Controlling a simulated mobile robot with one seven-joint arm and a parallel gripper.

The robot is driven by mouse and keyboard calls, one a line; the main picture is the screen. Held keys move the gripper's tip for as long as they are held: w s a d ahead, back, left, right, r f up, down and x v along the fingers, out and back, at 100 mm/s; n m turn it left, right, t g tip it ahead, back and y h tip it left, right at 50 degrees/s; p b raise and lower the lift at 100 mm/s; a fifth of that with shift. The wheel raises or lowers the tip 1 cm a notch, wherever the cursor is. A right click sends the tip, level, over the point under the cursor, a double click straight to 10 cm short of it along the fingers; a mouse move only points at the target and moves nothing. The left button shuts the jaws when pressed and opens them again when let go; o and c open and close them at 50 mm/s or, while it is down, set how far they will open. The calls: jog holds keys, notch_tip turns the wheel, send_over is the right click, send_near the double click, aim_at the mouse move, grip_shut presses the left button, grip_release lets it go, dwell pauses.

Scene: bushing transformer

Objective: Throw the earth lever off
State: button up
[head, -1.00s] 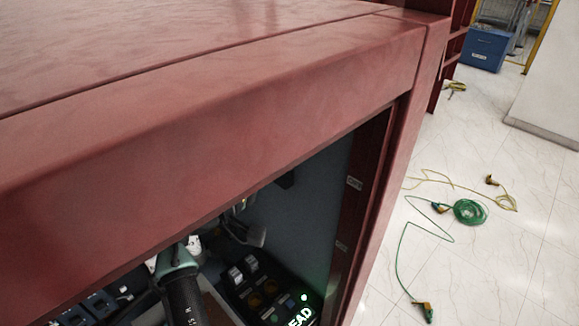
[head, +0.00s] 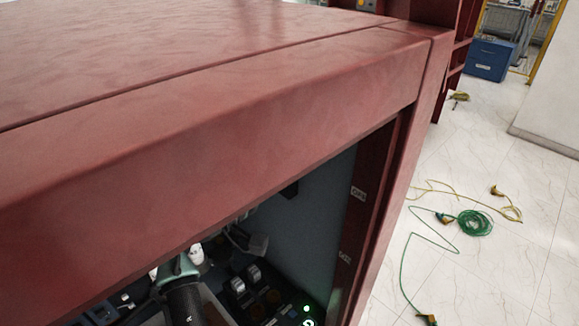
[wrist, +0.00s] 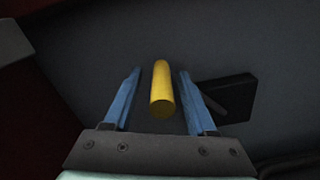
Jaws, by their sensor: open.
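A yellow cylindrical handle (wrist: 161,92) stands between the two blue fingers of my gripper (wrist: 152,95) in the wrist view. The fingers are open, with a gap visible on each side of the handle. A grey-blue panel lies behind it. I cannot tell from this view how far the handle reaches past the fingertips. In the head view the red cabinet's top hides my gripper and the handle; only part of my arm shows inside the opening.
The red cabinet (head: 230,130) fills much of the head view. Inside its opening are switches (head: 245,280) and a green light (head: 306,308). A dark block (wrist: 228,97) sits right of the fingers. Green cable (head: 474,223) lies on the floor, and a blue box (head: 488,60) stands behind.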

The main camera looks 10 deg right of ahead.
jog(key=b+v, duration=0.5)
jog(key=v, duration=0.8)
